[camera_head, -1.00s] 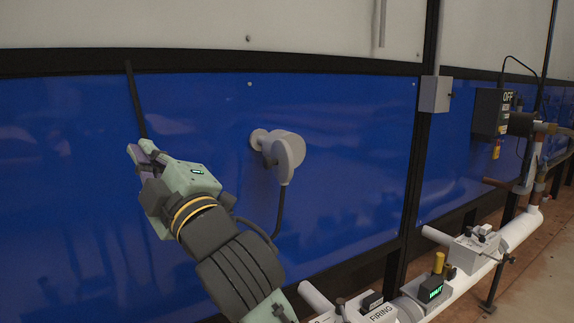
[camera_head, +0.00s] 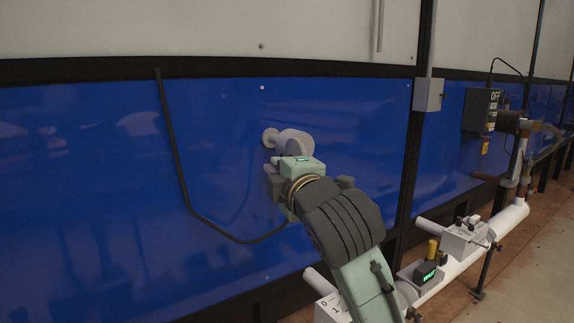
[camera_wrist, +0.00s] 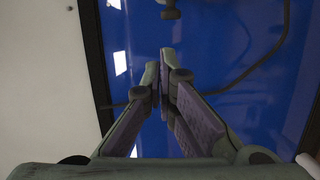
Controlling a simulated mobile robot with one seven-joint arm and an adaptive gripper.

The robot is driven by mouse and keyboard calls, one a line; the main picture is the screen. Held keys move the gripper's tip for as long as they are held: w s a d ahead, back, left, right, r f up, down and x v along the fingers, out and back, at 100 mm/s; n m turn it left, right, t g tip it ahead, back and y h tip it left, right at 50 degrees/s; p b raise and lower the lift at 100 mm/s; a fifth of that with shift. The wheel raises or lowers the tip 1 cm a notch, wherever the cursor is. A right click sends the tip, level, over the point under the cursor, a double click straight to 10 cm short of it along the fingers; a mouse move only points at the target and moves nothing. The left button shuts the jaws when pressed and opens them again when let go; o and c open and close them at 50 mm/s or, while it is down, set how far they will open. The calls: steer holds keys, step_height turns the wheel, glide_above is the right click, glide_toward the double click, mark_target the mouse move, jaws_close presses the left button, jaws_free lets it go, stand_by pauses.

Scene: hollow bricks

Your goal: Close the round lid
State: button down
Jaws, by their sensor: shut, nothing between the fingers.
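A grey round fitting (camera_head: 294,142) sticks out from the blue wall panel in the head view. A smaller round disc (camera_head: 269,137) sits at its left, against the panel. I cannot tell which of these rounds is the lid, or how far it stands open. My gripper (camera_wrist: 166,75) is shut and empty, its fingertips close together in the wrist view. In the head view its body covers the lower part of the fitting and its fingers are hidden. A small grey part (camera_wrist: 168,9) at the top of the wrist view lies beyond the fingertips, apart from them.
A dark cable (camera_head: 180,170) runs down the blue panel (camera_head: 90,200) and passes behind my arm. A dark post (camera_head: 412,170) stands to the right. A white pipe with valve boxes (camera_head: 463,240) runs along the lower right. The panel's left side is otherwise clear.

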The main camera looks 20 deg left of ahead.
steer(key=w+p, duration=0.2)
steer(key=w, duration=0.5)
steer(key=shift+a+p, duration=0.3)
steer(key=shift+a, duration=0.05)
steer(key=shift+w+d, duration=0.1)
steer(key=shift+w, duration=0.05)
steer(key=shift+w+d+f+n+g+y, duration=0.1)
steer(key=shift+d+n+g+y, duration=0.1)
steer(key=shift+n+g+y, duration=0.15)
